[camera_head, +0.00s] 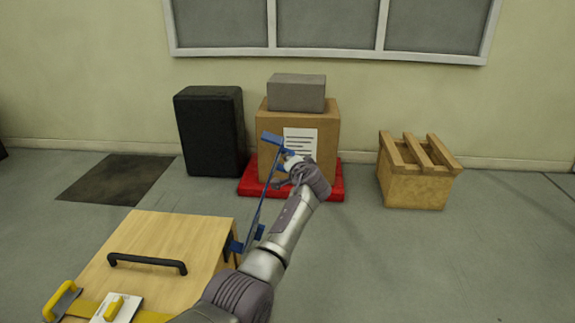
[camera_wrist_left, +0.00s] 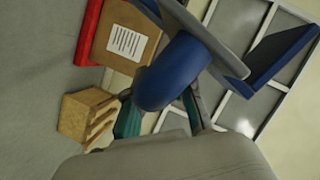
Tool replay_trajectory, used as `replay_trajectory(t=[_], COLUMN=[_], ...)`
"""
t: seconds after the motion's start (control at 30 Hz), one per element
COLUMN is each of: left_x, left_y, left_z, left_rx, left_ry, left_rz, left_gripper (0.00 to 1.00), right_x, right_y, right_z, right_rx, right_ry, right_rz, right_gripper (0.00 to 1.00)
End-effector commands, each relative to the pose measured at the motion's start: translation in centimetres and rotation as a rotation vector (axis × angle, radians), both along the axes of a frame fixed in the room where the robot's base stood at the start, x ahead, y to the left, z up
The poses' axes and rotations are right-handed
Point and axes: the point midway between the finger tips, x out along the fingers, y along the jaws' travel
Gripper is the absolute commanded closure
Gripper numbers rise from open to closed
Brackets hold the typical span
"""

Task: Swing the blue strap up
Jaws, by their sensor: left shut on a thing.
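The blue strap (camera_head: 259,205) stands raised at the right side of a wooden case (camera_head: 190,237). It is a thin grey-blue bar with a blue end piece (camera_head: 272,139) at the top and blue mounts at the case's side. My left gripper (camera_head: 289,164) is beside the strap's upper part, and the arm partly blocks the view. In the left wrist view, the fingers of my left gripper (camera_wrist_left: 161,108) are shut on a rounded blue grip (camera_wrist_left: 172,74) of the strap. The fingertips are partly hidden behind it. My right gripper is not in view.
The case carries a black handle (camera_head: 147,262) and a yellow latch (camera_head: 62,300). Behind are a black block (camera_head: 211,130), a cardboard box (camera_head: 268,155) on a red base (camera_head: 333,184), and a wooden crate (camera_head: 415,188). Open floor lies at the right.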

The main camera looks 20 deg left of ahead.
Motion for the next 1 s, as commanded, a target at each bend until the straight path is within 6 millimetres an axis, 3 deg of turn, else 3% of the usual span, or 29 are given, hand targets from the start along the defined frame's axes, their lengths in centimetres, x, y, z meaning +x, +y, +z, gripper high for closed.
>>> replay_trajectory(t=[0.5, 0.53, 0.6, 1.0], left_x=[-0.10, -0.10, -0.10, -0.41], left_y=[-0.02, -0.01, -0.01, -0.48], left_z=[-0.47, -0.47, -0.45, -0.12], left_rx=[0.006, 0.006, 0.006, 0.006], left_ry=[0.010, 0.010, 0.009, 0.003], left_rz=[0.006, 0.006, 0.006, 0.001], left_gripper=[1.00, 0.75, 0.67, 0.67], right_x=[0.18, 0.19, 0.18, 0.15], right_y=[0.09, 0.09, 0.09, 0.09], right_z=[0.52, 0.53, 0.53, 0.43], right_rx=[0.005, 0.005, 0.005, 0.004], right_ry=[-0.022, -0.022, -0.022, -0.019], right_rz=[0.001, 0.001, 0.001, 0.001], right_gripper=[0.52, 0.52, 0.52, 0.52])
